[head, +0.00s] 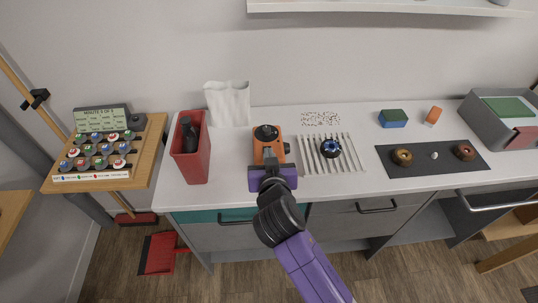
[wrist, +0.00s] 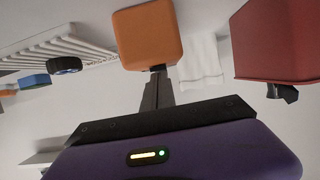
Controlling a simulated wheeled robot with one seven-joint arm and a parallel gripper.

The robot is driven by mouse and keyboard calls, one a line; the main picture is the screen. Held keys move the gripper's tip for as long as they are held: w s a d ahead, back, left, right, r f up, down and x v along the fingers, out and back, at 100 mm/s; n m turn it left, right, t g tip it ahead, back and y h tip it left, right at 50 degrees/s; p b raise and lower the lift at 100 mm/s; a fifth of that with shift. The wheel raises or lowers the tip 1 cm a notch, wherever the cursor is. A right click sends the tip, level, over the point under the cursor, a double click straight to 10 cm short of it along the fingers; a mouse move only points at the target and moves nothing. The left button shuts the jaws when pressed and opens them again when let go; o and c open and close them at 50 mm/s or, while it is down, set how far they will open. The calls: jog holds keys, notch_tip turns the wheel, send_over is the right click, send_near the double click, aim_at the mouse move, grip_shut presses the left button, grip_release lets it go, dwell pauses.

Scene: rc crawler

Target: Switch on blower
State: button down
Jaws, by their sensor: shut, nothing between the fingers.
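An orange box-shaped device (head: 259,152), likely the blower, stands on the white counter. It has a round black top and a small black knob on its right side. My gripper (head: 269,160) is in front of it, at the counter's front edge, and covers part of its front. In the wrist view the fingers (wrist: 158,72) are shut and empty, with their tips at the edge of the orange box (wrist: 148,35). I cannot tell whether they touch it. No switch can be made out clearly.
A red bin (head: 190,160) with a black object inside stands to the left, and a white paper bag (head: 229,103) behind. A slotted rack (head: 311,157) holding a dark wheel (head: 330,148) is close on the right. A shelf (head: 390,7) hangs above.

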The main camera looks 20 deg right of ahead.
jog(key=shift+f, duration=0.2)
jog(key=shift+r+p, duration=0.75)
jog(key=shift+r, duration=0.1)
jog(key=shift+r, duration=0.1)
